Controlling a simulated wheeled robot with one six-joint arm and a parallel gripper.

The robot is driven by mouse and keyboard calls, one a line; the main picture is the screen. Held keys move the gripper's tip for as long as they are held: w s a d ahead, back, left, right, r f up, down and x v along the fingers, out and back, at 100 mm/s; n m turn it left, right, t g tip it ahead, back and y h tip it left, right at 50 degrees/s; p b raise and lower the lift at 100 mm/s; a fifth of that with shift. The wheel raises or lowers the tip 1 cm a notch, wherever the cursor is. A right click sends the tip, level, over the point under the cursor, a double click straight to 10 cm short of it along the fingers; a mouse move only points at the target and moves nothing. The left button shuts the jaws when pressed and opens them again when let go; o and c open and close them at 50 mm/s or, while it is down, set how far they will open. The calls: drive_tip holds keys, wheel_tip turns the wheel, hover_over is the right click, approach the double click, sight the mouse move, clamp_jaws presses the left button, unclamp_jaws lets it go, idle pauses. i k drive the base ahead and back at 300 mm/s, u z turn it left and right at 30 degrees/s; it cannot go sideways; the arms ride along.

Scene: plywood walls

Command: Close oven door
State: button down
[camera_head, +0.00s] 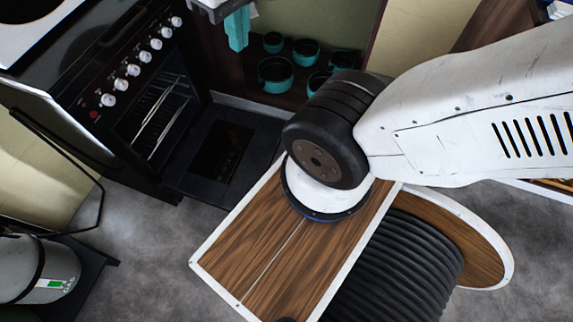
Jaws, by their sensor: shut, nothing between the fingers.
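The oven (88,82) is a black cooker with a row of silver knobs, standing at the upper left. Its door (188,170) hangs open, folded down low in front of the cavity, with a dark glass window (226,150) in it. The cavity (158,112) is exposed, with wire racks inside. My gripper is out of the picture; only the white and black links of my arm show, reaching out at the right edge. The near right part of the door lies close to my wooden-topped base in this view.
Teal pots (275,73) sit on a low shelf behind the door, and a teal cloth (237,28) hangs above. Grey floor (135,240) is clear between cylinder and base.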

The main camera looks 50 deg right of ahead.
sight(229, 149)
drive_tip(key=z, duration=0.05)
drive_tip(key=k, duration=0.2)
drive_tip(key=z, duration=2.35)
drive_tip(key=k, duration=1)
drive_tip(key=u, duration=1.15)
drive_tip(key=i, duration=0.5)
drive_tip(key=u, duration=0.05)
